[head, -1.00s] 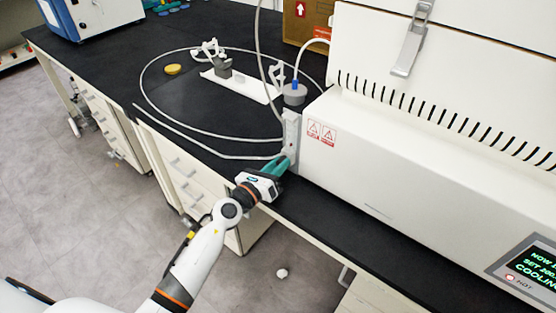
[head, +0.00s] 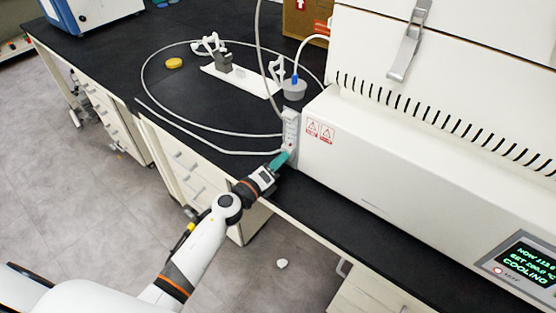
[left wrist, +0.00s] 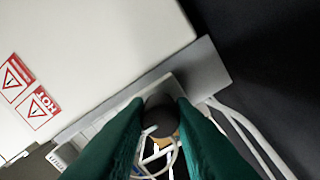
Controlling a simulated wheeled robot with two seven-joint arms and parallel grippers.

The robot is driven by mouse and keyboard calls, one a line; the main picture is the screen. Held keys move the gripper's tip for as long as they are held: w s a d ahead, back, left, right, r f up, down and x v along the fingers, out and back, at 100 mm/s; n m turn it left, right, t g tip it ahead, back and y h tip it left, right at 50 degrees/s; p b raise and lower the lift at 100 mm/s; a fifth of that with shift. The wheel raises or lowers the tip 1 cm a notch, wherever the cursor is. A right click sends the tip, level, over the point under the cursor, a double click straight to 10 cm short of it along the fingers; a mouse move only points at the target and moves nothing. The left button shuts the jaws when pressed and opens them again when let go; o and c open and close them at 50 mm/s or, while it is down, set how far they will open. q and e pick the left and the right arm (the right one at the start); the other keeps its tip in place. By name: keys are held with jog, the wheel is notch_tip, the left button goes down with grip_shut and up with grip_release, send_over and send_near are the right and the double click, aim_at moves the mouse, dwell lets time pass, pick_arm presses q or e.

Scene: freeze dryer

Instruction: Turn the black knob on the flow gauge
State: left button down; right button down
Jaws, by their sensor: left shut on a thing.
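The flow gauge (head: 290,130) is a narrow, pale upright block on the left end of the white machine. It also shows in the left wrist view as a grey plate (left wrist: 201,68) along the machine's edge. My left gripper (head: 284,158) has teal fingers that reach the lower front of the gauge. In the left wrist view the fingers of my left gripper (left wrist: 159,112) sit on both sides of the dark round knob (left wrist: 158,100) and are shut on it. In the head view the fingers hide the knob. My right gripper is not in view.
The white freeze dryer (head: 400,170) with red warning labels fills the right side. A pale hose (head: 150,92) loops over the black bench (head: 110,60). A white stand (head: 245,82) and a yellow disc (head: 174,63) lie within the loop.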

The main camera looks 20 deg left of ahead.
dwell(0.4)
pick_arm(q)
jog(key=c, duration=1.2)
grip_release()
jog(key=shift+c, duration=0.2)
jog(key=b+v, duration=0.1)
jog(key=v, duration=1.1)
jog(key=shift+b, duration=0.4)
